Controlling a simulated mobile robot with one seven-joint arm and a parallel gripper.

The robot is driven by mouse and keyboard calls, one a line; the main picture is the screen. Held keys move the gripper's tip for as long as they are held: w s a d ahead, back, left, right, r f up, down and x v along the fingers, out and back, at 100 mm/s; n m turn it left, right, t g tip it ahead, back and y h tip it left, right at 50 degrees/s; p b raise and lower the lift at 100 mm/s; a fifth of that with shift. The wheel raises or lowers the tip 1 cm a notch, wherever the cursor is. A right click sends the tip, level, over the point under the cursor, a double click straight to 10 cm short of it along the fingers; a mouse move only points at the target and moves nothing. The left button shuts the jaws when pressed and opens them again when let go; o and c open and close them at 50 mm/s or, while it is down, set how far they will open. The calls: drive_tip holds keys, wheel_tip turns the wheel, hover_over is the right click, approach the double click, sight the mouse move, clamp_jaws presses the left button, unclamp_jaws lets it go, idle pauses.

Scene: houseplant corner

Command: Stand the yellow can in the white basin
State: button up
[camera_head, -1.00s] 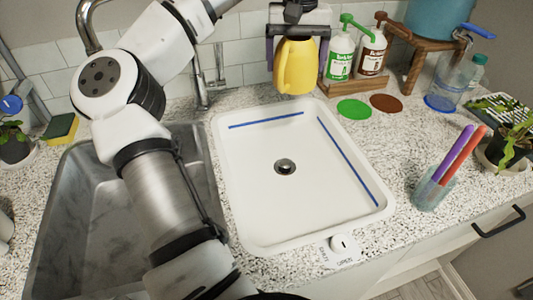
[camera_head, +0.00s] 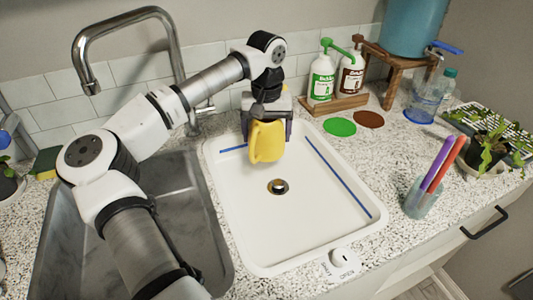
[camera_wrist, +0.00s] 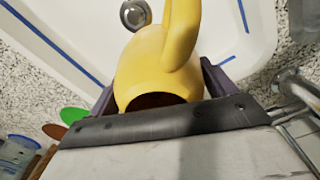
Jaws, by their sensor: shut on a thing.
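The yellow can (camera_head: 267,141) is upright in my gripper (camera_head: 267,122), which is shut on it. It is over the back part of the white basin (camera_head: 310,245), near the blue tape strips. I cannot tell if its base touches the basin floor. In the wrist view the yellow can (camera_wrist: 160,60) shows its handle and open dark top between my gripper's fingers (camera_wrist: 160,85). The white basin (camera_wrist: 75,25) and its drain lie beyond it.
The drain (camera_head: 278,186) is in front of the can. A faucet (camera_head: 125,45) and steel sink (camera_head: 130,225) are at left. Two bottles (camera_head: 335,75) stand in a wooden tray behind. A cup with markers (camera_head: 420,198) is at right. The basin's front is clear.

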sight(270, 125)
drive_tip(key=shift+f+p, duration=0.45)
drive_tip(key=shift+f, duration=3.4)
drive_tip(key=shift+f, duration=0.1)
drive_tip(key=o, duration=0.9)
wheel_tip(270, 125, up, 12)
drive_tip(key=shift+r+b, duration=0.15)
drive_tip(key=shift+b, duration=0.6)
